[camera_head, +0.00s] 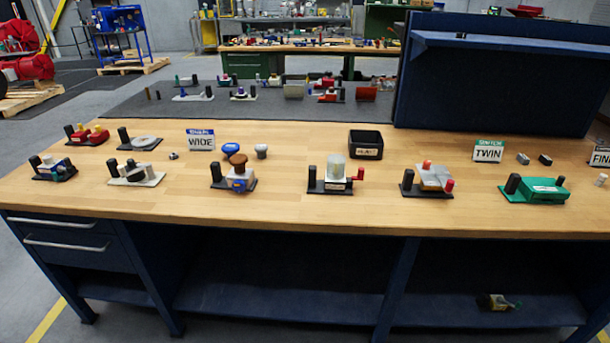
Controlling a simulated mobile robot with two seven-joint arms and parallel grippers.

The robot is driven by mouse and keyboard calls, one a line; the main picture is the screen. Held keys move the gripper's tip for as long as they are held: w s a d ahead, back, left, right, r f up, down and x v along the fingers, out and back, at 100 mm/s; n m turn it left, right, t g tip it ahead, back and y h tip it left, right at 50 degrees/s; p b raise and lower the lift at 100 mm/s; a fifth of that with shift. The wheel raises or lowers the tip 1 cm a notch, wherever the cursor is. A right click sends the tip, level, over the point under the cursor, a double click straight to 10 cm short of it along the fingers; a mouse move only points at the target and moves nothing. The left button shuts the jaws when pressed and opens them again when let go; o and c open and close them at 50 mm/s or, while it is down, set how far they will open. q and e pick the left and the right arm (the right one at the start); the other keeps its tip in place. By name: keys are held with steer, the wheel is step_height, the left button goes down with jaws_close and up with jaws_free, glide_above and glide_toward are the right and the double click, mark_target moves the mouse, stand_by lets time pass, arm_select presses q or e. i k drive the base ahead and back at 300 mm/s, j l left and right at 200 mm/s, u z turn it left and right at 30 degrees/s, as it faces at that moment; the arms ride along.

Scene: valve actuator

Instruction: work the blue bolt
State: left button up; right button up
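No part is clearly recognisable as a blue bolt at this size. Near the front left of the middle, a black-based device (238,184) has a blue and white body, a brown round knob (238,159) on top and a black post at its left. A blue mushroom-shaped knob (231,148) stands just behind it. At the far left, another device (54,170) has a blue body with small caps on a black base. Neither of my grippers is in view.
These stand on a wooden-topped workbench (300,218) with a blue frame. A blue panel (500,80) rises at the back right.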

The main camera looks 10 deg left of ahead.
mark_target(238, 186)
steer(key=j+z, duration=1.25)
steer(key=k+j+z, duration=0.15)
steer(key=j+z, duration=0.25)
